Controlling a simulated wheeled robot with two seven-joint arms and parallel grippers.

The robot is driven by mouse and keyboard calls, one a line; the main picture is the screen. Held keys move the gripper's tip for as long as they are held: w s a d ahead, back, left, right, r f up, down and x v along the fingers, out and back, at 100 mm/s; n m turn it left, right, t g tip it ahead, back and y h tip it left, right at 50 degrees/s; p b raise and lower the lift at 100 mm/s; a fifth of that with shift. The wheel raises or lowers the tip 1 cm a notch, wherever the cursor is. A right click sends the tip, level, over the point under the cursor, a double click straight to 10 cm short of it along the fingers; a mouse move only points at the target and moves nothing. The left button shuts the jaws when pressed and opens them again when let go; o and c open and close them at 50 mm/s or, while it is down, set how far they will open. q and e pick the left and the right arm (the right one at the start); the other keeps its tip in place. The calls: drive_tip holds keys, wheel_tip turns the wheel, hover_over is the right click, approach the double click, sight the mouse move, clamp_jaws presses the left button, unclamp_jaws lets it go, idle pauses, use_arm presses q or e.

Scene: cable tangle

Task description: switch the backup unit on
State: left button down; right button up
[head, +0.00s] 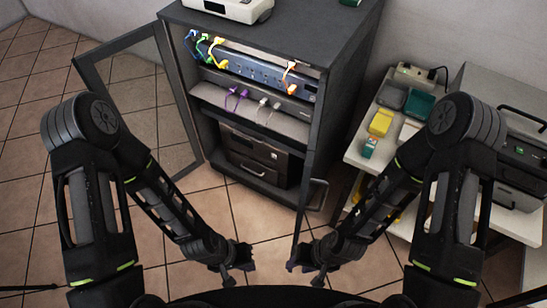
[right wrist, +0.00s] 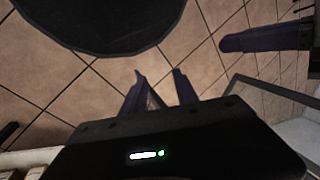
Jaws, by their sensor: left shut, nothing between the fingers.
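A dark boxy unit (head: 257,154) sits on the bottom shelf of the open rack; it may be the backup unit. Another dark box (head: 519,158) with a handle and a small green spot stands on the right-hand table; I cannot tell for certain which is the backup unit, and no switch is clear. My left gripper (head: 244,258) is shut and empty, low in front of the rack.
The rack (head: 338,95) has a glass door (head: 135,95) swung open left and another door edge at right. Coloured cables plug into a blue-grey panel (head: 262,73); purple and white cables hang below. The side table (head: 372,157) holds small yellow, green and grey items. Tiled floor is clear ahead.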

clamp_jaws()
idle(1.5)
